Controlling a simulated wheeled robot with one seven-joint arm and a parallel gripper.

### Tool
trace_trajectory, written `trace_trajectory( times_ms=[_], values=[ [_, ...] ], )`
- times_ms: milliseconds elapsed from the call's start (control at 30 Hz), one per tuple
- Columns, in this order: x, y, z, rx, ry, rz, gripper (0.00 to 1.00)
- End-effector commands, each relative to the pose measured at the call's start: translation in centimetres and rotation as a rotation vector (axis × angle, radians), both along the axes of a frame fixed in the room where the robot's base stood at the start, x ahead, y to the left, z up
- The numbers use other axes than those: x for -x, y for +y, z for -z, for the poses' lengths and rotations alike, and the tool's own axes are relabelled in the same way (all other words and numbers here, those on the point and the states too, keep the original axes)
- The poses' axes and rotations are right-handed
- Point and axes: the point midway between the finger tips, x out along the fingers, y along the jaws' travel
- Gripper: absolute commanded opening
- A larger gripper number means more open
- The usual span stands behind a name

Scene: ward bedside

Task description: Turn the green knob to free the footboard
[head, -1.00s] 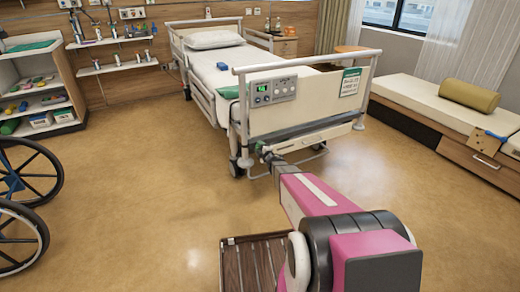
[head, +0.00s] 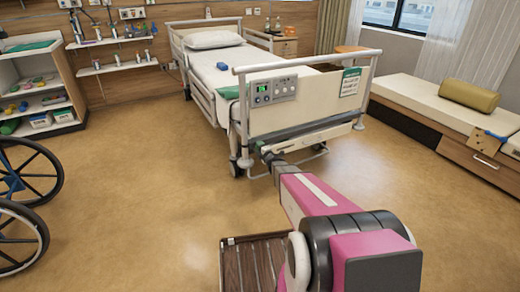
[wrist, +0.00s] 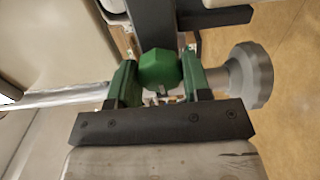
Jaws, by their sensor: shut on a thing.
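The green knob (wrist: 160,69) is in the middle of the wrist view, on a dark metal bracket. My gripper (wrist: 160,78) has its two green fingers on either side of the knob and is shut on it. In the head view my gripper (head: 267,152) is at the lower left end of the footboard, and the knob is too small and covered to make out there. The footboard (head: 308,105) is a cream panel at the foot of the bed, upright between its white posts, with a control panel (head: 274,91) and a green-headed sign (head: 349,82).
The bed (head: 222,68) stands behind the footboard. A wheelchair (head: 22,195) is at the left edge. A couch (head: 425,98) with an olive bolster (head: 469,95) is at the right. The floor around the bed's foot is clear.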

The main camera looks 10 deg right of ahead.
Motion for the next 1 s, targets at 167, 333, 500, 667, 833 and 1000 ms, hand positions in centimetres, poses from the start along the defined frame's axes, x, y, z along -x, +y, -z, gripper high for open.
trace_trajectory(
  times_ms=[167, 333, 500, 667, 833, 1000],
  values=[
    [-0.1, 0.0, 0.0, 0.002, 0.0, -0.001, 0.69],
    [0.0, 0.0, 0.0, 0.001, 0.0, 0.0, 0.69],
    [0.5, -0.1, 0.0, 0.0, 0.0, 0.0, 0.69],
    [2.1, -0.6, 0.0, 0.0, 0.001, 0.0, 0.69],
    [4.9, -1.5, -0.1, 0.0, 0.001, 0.001, 0.69],
    [8.0, -2.5, -0.1, 0.002, 0.002, 0.0, 0.69]
  ],
)
